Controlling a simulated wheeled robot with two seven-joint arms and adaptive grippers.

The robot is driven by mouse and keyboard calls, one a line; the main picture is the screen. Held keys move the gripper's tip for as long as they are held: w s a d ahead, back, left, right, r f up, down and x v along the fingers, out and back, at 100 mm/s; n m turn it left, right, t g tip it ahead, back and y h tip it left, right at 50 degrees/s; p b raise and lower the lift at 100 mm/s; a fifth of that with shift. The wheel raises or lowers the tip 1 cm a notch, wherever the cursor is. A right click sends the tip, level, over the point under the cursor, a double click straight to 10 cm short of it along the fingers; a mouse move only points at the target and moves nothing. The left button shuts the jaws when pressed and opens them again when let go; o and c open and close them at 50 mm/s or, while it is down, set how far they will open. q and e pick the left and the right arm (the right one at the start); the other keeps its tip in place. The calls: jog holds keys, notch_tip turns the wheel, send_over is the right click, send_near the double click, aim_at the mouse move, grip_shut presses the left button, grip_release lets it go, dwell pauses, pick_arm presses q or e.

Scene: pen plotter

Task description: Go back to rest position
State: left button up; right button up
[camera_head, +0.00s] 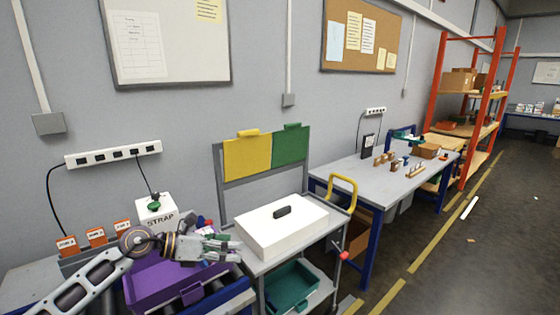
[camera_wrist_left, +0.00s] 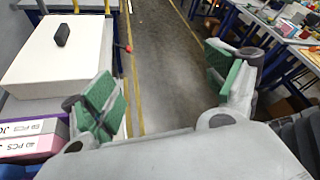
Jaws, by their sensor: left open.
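My left gripper (camera_head: 232,248) reaches in from the lower left in the head view, above the purple bin and just left of the white box. It is open and empty. In the left wrist view its two green-padded fingers (camera_wrist_left: 165,92) stand wide apart with only floor seen between them. My right gripper is not in either view. The white box (camera_head: 281,224) with a dark handle sits on a small cart; it also shows at the upper left of the left wrist view (camera_wrist_left: 60,55).
A purple bin (camera_head: 165,282) lies under my left arm. A white STRAP box (camera_head: 156,211) stands behind it. A green tray (camera_head: 290,288) sits on the cart's lower shelf. A grey workbench (camera_head: 375,178) stands further right. The floor at the right (camera_head: 450,260) is mostly clear.

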pick_arm(q)
jog(key=d+r+n+t+h, duration=0.35)
jog(key=r+n+t, duration=0.4)
jog(key=n, duration=0.25)
jog(key=s+a+f+n+t+y, duration=0.1)
jog(key=s+a+f+n+y, duration=0.1)
jog(key=a+f+n+y, duration=0.85)
jog(key=s+a+f+n+t+y, duration=0.1)
jog(key=a+f+n+t+y, duration=0.15)
jog(key=f+n+y, duration=0.85)
jog(key=s+f+n+g+h, duration=0.3)
jog(key=s+f+n+g, duration=0.25)
jog(key=s, duration=0.55)
jog(key=s+f+n+g+h, duration=0.2)
jog(key=s+f+n+g, duration=0.4)
jog(key=s, duration=0.6)
notch_tip(320, 180, down, 32)
jog(key=s+f+m+g, duration=0.1)
jog(key=s+g, duration=0.2)
jog(key=s+a+f, duration=0.2)
jog(key=s+f, duration=0.7)
jog(key=s, duration=0.1)
jog(key=s+a+f, duration=0.2)
jog(key=s+f, duration=0.8)
jog(key=s, duration=0.1)
jog(key=shift+s+a, duration=0.15)
jog(key=shift+s, duration=0.1)
